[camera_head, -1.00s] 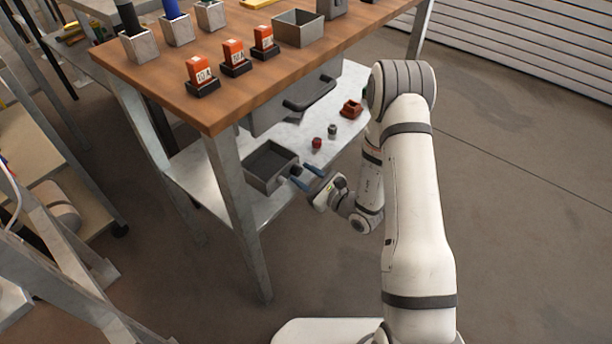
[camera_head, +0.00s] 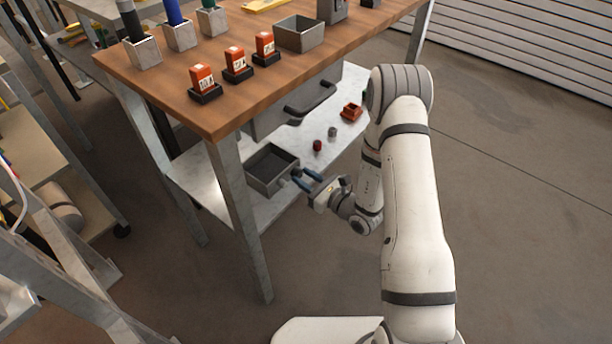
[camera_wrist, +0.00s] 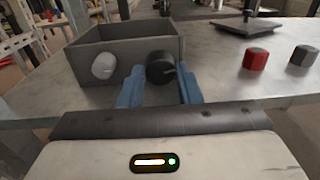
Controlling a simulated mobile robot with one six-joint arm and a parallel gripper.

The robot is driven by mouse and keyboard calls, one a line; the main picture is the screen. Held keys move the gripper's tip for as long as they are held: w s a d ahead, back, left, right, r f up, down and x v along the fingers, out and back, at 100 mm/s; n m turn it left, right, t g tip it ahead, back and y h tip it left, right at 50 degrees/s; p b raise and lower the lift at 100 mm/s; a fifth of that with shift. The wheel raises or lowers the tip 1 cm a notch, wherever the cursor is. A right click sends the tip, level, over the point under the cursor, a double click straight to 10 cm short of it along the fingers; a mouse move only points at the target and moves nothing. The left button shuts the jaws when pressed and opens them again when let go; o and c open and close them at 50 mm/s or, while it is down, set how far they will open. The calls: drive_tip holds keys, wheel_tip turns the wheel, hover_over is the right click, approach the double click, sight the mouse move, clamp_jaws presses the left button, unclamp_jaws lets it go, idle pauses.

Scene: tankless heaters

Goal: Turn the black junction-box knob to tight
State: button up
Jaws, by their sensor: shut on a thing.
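The grey open-topped junction box (camera_head: 262,183) stands on the lower shelf of the bench. In the wrist view its front wall (camera_wrist: 133,50) carries a pale grey knob (camera_wrist: 104,66) on the left and the black knob (camera_wrist: 160,68) on the right. A light pointer line shows on the black knob's face, slanting to the right. My gripper (camera_wrist: 160,86) has its two blue fingers on either side of the black knob and is shut on it. In the head view my gripper (camera_head: 308,179) is at the box's near side.
A red knob (camera_wrist: 257,58) and a dark grey knob (camera_wrist: 302,56) stand loose right of the box, with a dark flat lid (camera_wrist: 248,25) behind. The shelf edge runs below my fingers. The wooden bench top (camera_head: 225,118) overhangs the shelf.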

drive_tip(key=shift+m+p, duration=1.1)
drive_tip(key=shift+m, duration=1.1)
drive_tip(key=o, duration=1)
drive_tip(key=shift+c, duration=0.2)
drive_tip(key=p+v, duration=0.1)
drive_tip(key=v, duration=0.7)
drive_tip(key=shift+p, duration=0.3)
